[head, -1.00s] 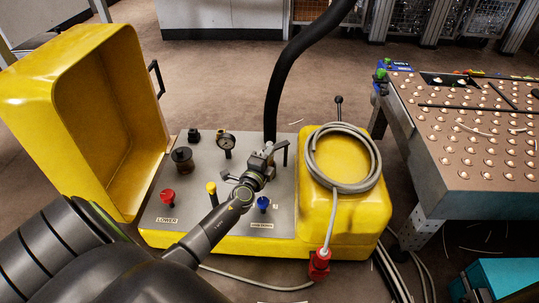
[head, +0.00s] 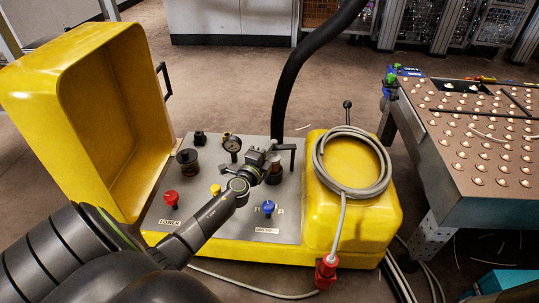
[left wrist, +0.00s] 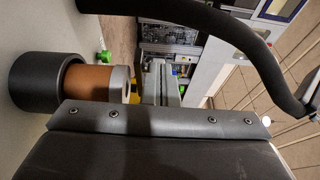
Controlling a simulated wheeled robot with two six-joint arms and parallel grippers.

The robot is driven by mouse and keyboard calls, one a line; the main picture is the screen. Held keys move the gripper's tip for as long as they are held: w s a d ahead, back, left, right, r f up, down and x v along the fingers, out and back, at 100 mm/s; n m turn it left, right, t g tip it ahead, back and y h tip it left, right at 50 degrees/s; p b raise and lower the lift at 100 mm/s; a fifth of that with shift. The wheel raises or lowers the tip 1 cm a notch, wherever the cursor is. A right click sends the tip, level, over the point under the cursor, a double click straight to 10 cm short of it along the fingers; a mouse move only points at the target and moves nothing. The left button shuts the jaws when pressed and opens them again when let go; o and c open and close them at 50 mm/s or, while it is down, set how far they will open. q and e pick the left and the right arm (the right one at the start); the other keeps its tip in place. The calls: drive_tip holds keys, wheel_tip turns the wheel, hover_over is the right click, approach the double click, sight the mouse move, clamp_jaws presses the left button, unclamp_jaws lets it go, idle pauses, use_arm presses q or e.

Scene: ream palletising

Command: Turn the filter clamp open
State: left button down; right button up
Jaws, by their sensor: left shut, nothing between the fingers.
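The yellow machine's grey panel (head: 190,222) carries a dark upright cylinder (head: 273,174) and a short dark bar handle (head: 288,147) beside the black hose. I cannot tell for sure which part is the filter clamp. My left gripper (head: 262,153) is shut and empty, close beside the cylinder and partly in front of it. In the left wrist view, a dark round cap (left wrist: 36,82) with a copper-brown cylinder (left wrist: 95,82) and pale ring shows beside the gripper's dark body. Whether the gripper touches anything is unclear. My right gripper is out of view.
A black hose (head: 291,88) rises behind the gripper. A gauge (head: 232,145), a red knob (head: 171,198), a yellow knob (head: 216,190) and a blue knob (head: 268,208) stand around it. The open yellow lid (head: 35,100) is at left; a coiled grey cable (head: 322,165) lies at right.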

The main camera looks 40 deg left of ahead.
use_arm(q)
drive_tip(key=shift+w+a, duration=0.15)
drive_tip(key=shift+a, duration=0.15)
drive_tip(key=shift+r, duration=0.1)
idle(0.3)
